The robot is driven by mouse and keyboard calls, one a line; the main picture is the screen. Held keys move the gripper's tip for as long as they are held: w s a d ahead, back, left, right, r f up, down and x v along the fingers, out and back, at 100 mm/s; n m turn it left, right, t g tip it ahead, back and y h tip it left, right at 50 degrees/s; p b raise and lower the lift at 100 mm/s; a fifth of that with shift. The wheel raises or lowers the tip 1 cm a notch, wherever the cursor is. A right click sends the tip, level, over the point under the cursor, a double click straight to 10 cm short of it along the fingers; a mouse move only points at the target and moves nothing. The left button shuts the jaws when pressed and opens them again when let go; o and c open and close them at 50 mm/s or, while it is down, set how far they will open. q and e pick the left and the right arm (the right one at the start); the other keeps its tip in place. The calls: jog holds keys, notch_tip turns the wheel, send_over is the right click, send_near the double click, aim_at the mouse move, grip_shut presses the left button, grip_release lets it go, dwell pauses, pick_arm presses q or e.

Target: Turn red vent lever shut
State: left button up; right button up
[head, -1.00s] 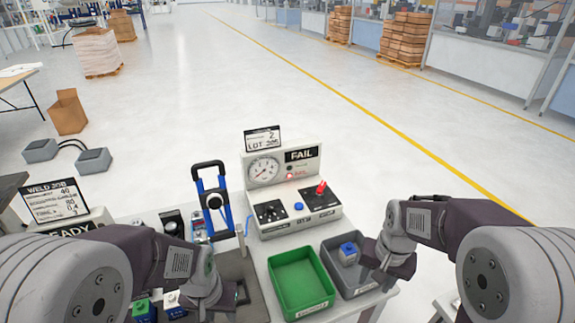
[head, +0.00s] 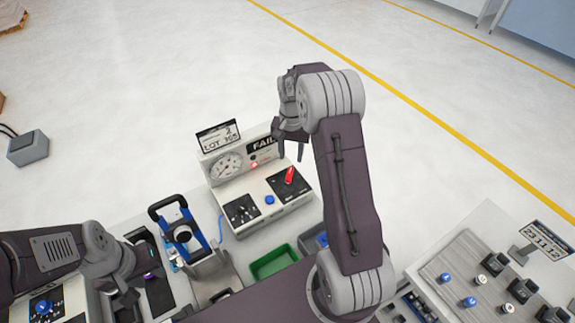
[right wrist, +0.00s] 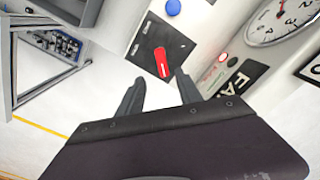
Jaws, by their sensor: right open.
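The red vent lever (head: 290,175) stands on a black plate at the right of the white tester (head: 243,190). In the right wrist view the red lever (right wrist: 162,62) lies just beyond and between the open fingertips. My right gripper (head: 291,153) points down above and behind the lever; it is open and empty, and in its wrist view the fingers (right wrist: 159,80) look apart from the lever. My left gripper (head: 124,296) is low at the left, over the table's near side; its fingers are too unclear to tell.
The tester has a round gauge (head: 227,167), a FAIL display, a lit red lamp, a blue button (head: 269,199) and a black knob plate (head: 241,209). A blue clamp-like fixture (head: 181,228) stands to its left. A green bin (head: 273,262) is in front. My right forearm hides part of the table.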

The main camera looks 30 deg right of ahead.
aim_at(290, 172)
jog(key=f, duration=0.3)
jog(key=f+p, duration=0.1)
jog(key=f, duration=0.2)
jog(key=f+p, duration=0.1)
jog(key=f, duration=0.1)
jog(key=shift+w+f, duration=0.25)
jog(key=shift+f, duration=0.35)
jog(key=shift+w, duration=0.1)
jog(key=shift+c, duration=1)
grip_shut()
